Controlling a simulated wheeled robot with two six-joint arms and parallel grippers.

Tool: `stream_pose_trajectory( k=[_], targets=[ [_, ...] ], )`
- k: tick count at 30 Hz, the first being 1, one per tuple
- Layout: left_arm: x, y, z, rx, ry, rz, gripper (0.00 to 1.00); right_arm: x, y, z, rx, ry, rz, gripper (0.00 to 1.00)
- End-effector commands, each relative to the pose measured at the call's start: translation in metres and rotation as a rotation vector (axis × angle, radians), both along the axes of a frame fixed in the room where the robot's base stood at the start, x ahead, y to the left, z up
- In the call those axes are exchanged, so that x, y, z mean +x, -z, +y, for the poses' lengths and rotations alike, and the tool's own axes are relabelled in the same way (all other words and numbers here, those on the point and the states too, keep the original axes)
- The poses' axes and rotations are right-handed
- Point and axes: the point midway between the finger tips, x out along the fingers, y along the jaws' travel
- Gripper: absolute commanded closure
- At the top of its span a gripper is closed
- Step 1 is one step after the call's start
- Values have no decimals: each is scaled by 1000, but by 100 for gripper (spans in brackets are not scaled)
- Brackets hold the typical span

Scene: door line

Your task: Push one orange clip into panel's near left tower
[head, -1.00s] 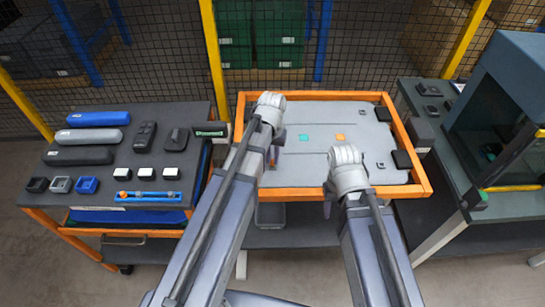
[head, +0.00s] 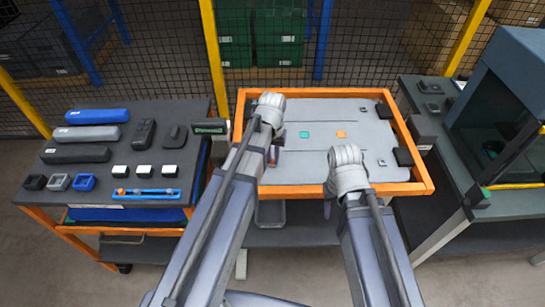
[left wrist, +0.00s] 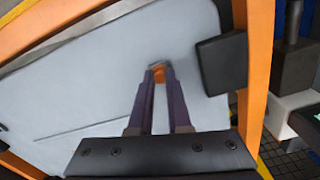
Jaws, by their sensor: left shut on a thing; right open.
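The panel (head: 310,165) is a light grey board in an orange frame, in the middle of the head view. My left gripper (left wrist: 159,70) is shut on an orange clip (left wrist: 159,77), which shows between its fingertips over the panel in the left wrist view. A small grey piece (left wrist: 158,64) shows right at the fingertips; I cannot tell whether it is the tower or whether the clip touches it. In the head view my left arm hides most of that spot. My right gripper (head: 327,209) is open, mostly hidden behind its wrist at the panel's near edge.
A blue rack (head: 146,195) with orange pieces lies on the left cart, among cups, white blocks and dark devices. Black blocks (head: 403,157) sit on the frame's sides. A right-hand bench carries a dark enclosure (head: 500,110).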

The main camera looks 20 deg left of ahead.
Motion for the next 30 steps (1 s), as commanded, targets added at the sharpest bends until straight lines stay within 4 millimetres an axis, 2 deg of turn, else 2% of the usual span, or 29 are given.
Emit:
stream_pose_trajectory(
  k=[12,13,21,22,30],
  targets=[
    [0,1,0,0,0,0,100,0,1,0,0,0,0,50],
    [0,1,0,0,0,0,82,0,1,0,0,0,0,50],
    [0,1,0,0,0,0,51,0,1,0,0,0,0,50],
    [0,1,0,0,0,0,49,0,1,0,0,0,0,50],
    [0,0,0,0,0,0,49,0,0,0,0,1,0,50]
  ],
)
